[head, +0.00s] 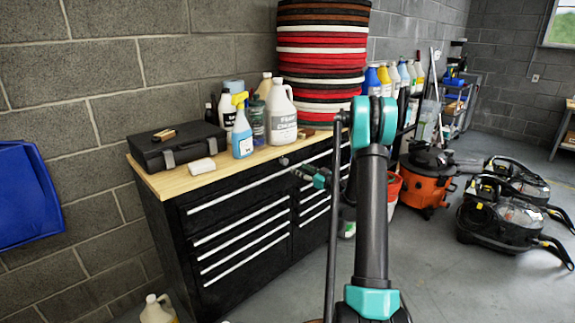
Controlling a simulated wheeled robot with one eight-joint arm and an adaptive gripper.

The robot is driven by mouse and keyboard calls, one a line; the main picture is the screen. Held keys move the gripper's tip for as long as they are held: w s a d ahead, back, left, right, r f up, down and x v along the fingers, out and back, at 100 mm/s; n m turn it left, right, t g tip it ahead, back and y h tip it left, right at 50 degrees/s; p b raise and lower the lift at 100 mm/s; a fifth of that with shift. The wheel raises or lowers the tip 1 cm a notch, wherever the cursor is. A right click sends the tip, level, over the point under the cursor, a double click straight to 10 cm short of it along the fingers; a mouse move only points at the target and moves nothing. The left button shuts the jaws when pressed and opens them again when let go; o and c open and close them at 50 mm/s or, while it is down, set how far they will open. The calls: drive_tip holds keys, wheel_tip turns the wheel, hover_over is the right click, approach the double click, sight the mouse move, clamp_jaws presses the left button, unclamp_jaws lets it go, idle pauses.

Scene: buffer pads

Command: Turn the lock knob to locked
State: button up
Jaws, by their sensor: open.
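The lock knob (284,161) is a small round grey piece on the top front edge of the black tool cabinet (180,235). It is too small here to tell which way it is turned. My gripper (297,172) is small and dark, in front of the cabinet, just right of and below the knob in the picture. Its jaws are open, and nothing shows between them. I cannot tell how far it is from the knob. My arm crosses the middle right of the view and hides part of the cabinet's right end.
The wooden cabinet top (190,183) holds a black case (175,145), several bottles and a tall stack of round pads (320,55). An orange vacuum (428,180) and black-yellow machines (505,205) stand on the right. A jug (157,310) sits at bottom left. Grey floor lies open in front.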

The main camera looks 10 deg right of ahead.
sight(286, 163)
drive_tip(key=x, duration=0.9)
clamp_jaws()
drive_tip(key=shift+s, duration=0.1)
